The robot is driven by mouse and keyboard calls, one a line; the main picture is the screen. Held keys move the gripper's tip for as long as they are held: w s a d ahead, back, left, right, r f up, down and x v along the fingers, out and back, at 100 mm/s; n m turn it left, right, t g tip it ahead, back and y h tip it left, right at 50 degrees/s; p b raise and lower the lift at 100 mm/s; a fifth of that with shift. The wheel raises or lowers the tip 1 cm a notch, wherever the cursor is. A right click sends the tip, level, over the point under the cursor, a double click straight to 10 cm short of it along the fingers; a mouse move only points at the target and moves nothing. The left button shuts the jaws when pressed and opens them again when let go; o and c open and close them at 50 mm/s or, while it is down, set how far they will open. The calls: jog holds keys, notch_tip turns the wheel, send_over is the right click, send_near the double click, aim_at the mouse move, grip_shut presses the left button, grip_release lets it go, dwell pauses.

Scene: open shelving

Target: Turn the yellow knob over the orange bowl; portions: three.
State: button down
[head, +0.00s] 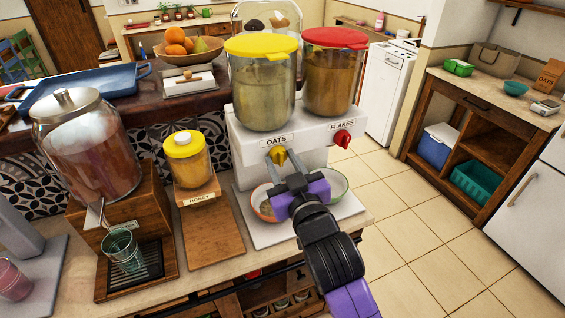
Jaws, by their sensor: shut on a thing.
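The yellow knob (277,155) is on the front of a white double dispenser, under the OATS label (276,141) and the yellow-lidded clear canister (262,92). My gripper (282,160) is at the knob, its two fingers closed on it. The orange bowl (259,204) stands below on the dispenser's base, partly hidden by my gripper and wrist. Some pale contents show inside it, but I cannot tell how much. A green-rimmed bowl (340,187) stands to its right, also partly hidden.
The red knob (342,138) under FLAKES is close on the right. A honey jar (187,160) on a wooden stand and a large drink jar (85,150) stand to the left. A glass (121,250) sits under its tap. Open floor lies to the right.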

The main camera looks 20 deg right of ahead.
jog(key=m+b, duration=0.1)
jog(key=m, duration=0.7)
jog(key=shift+d+g+b, duration=0.1)
jog(key=shift+g+b, duration=0.2)
jog(key=m, duration=0.4)
jog(key=shift+r+m+y, duration=0.1)
jog(key=shift+m+y, duration=0.2)
jog(key=m, duration=0.3)
jog(key=shift+d+m+y, duration=0.1)
jog(key=shift+m+y, duration=0.2)
jog(key=shift+m, duration=0.1)
jog(key=c, duration=0.9)
grip_release()
jog(key=shift+s, duration=0.1)
